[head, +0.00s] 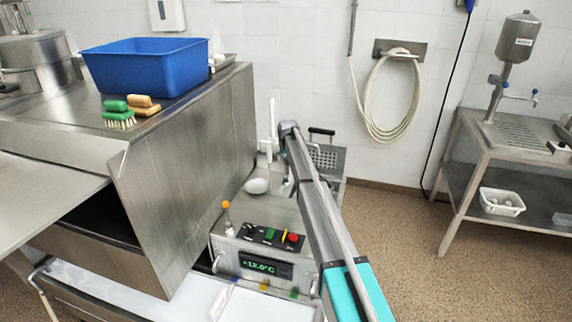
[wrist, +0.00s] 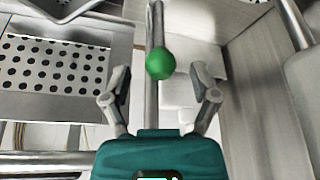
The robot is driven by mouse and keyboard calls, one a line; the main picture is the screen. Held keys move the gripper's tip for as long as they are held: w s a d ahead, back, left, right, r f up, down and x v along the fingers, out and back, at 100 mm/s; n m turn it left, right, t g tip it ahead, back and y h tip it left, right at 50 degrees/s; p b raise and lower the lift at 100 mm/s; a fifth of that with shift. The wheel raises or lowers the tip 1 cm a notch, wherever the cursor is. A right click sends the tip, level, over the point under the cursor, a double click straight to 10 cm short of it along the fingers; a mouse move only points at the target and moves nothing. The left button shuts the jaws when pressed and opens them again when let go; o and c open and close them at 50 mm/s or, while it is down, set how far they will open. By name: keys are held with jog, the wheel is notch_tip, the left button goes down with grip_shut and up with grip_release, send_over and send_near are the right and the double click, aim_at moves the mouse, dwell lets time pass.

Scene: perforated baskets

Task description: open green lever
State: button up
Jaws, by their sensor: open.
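The green lever shows in the wrist view as a green ball knob (wrist: 160,64) on a grey metal rod. My gripper (wrist: 159,72) is open, with one finger on each side of the knob and rod. Clear gaps show between both fingers and the knob, so nothing is held. How far the knob is in depth from the fingertips is hard to tell. In the head view my arm reaches away over the machine, and I cannot make out the green knob or the fingers there.
A perforated basket (wrist: 50,67) is left of the lever, also in the head view (head: 325,158). A control panel (head: 268,236) and an orange-knobbed lever (head: 226,205) are nearer. A large steel housing (head: 185,170) stands left of my arm. Open floor (head: 400,250) lies to the right.

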jog(key=shift+w+f+b, duration=0.3)
jog(key=shift+f+b, duration=0.15)
jog(key=shift+f, duration=0.2)
jog(key=shift+c, duration=0.3)
grip_shut()
